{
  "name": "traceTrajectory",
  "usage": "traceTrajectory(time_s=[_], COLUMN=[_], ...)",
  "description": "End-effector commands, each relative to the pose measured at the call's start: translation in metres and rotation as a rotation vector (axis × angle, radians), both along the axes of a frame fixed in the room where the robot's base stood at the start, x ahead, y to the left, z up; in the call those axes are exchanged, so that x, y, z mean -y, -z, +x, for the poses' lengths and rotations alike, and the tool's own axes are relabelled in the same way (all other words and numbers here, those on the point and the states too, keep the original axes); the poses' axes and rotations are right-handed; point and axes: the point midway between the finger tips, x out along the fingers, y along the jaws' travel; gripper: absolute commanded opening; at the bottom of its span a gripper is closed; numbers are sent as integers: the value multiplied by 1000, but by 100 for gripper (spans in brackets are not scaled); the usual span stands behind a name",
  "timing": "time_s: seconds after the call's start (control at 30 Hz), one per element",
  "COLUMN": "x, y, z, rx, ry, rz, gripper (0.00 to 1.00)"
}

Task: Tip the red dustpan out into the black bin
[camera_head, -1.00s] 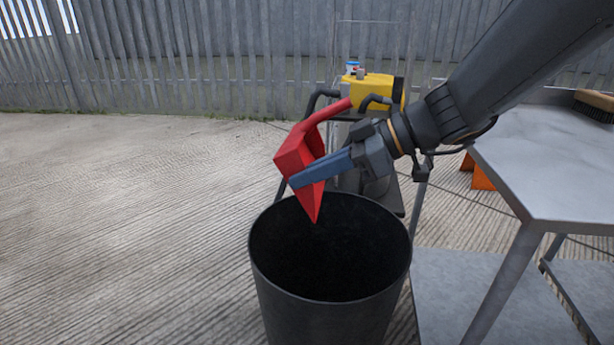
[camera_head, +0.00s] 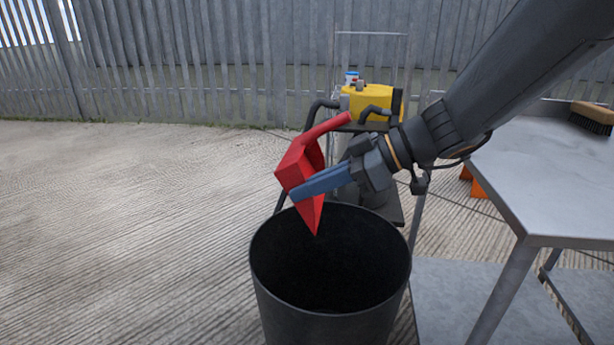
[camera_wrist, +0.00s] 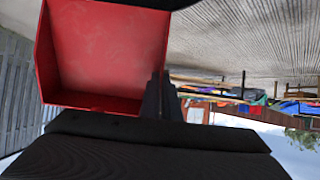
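A metal table (camera_head: 545,190) stands to the right, with a brush (camera_head: 593,115) on it. A yellow machine (camera_head: 372,101) stands behind the bin. Orange objects (camera_head: 478,188) show behind the table. The concrete to the left is clear, up to a metal fence (camera_head: 200,60).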

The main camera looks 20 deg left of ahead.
Motion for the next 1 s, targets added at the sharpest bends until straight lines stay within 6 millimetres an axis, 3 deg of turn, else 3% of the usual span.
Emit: traceTrajectory(time_s=[0.3,1.0], x=[-3,-6], y=[-7,1], z=[0,-4], rx=[1,16], ry=[1,-4], rz=[-16,-64], gripper=[0,0])
